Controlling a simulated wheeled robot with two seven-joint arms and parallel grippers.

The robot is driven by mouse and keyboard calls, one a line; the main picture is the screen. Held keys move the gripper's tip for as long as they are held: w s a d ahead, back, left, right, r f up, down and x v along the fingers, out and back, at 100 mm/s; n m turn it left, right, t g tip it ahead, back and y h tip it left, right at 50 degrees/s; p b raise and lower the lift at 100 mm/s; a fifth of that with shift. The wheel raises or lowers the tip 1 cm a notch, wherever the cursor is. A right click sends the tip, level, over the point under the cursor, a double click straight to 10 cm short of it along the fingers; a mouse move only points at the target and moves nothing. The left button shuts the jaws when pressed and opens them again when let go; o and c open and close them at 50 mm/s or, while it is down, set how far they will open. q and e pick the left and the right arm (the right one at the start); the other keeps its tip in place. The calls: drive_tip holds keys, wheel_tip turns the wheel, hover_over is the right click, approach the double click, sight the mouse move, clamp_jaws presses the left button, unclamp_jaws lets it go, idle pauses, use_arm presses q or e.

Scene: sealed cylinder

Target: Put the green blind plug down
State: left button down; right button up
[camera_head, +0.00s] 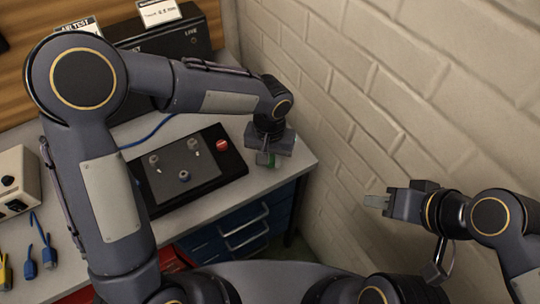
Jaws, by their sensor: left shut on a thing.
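My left gripper (266,158) points down over the right end of the grey bench (282,172), close to the brick wall. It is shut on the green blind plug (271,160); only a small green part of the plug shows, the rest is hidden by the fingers. I cannot tell whether the plug touches the bench top. My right gripper (376,201) is off to the right, away from the bench and in front of the wall. Its fingers point left and I see nothing held in them; their gap cannot be made out.
A black fixture (235,168) with several small grey fittings and a red button (222,145) lies left of my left gripper. A black tester (185,36) stands behind. Blue and yellow tools (30,262) and a cream box (18,180) lie at far left. Blue drawers (240,232) are below.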

use_arm(q)
drive_tip(key=shift+f, duration=0.1)
drive_tip(key=shift+f+b, duration=0.5)
drive_tip(key=shift+b, duration=0.15)
drive_tip(key=c, duration=1.1)
unclamp_jaws()
drive_tip(key=shift+r, duration=0.1)
